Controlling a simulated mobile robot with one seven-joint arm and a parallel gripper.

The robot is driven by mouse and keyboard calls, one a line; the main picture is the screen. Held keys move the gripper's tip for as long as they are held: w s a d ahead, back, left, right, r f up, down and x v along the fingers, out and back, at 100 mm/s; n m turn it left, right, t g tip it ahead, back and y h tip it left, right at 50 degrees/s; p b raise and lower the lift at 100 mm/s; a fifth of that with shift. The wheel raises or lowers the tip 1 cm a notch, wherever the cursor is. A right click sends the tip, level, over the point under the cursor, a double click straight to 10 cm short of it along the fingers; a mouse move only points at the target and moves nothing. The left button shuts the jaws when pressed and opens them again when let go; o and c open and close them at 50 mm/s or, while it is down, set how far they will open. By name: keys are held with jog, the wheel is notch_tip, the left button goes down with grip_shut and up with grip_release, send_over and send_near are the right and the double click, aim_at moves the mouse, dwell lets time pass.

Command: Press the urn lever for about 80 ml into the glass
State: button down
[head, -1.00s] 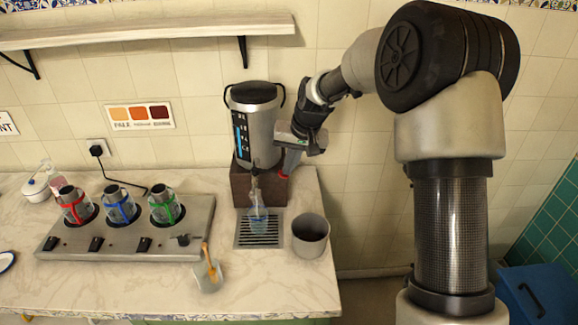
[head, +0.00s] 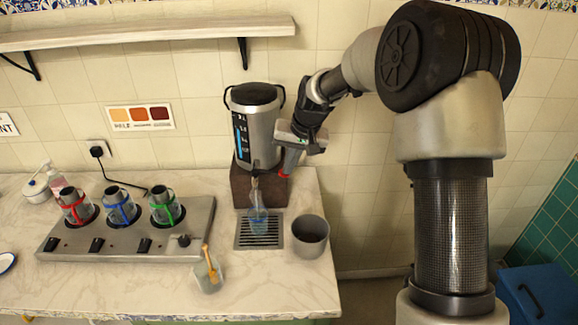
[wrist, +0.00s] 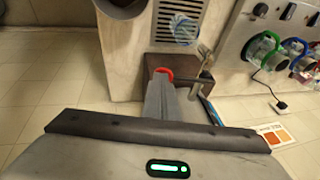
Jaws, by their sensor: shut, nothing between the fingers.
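The steel urn (head: 258,140) with a black lid stands on a brown block at the back of the counter. Its tap (head: 255,187) hangs above the glass (head: 258,220), which looks bluish and stands on the drip tray (head: 259,242). The glass also shows in the wrist view (wrist: 184,28). My gripper (head: 285,173) is shut beside the urn's right side, pointing down. A red piece (wrist: 163,72) sits at its fingertips (wrist: 163,84); I cannot tell whether this is the lever's end or whether they touch. The level in the glass is unclear.
A grey pot (head: 310,236) stands right of the drip tray. A steel stand (head: 130,235) with red, blue and green-handled glass holders is at left. A small cup with an orange-handled tool (head: 209,277) is in front. A shelf (head: 150,32) runs above.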

jog(key=shift+r, duration=0.45)
jog(key=w+a+p+v, duration=0.1)
jog(key=p+v, duration=0.1)
jog(key=v, duration=1.2)
jog(key=shift+r, duration=0.25)
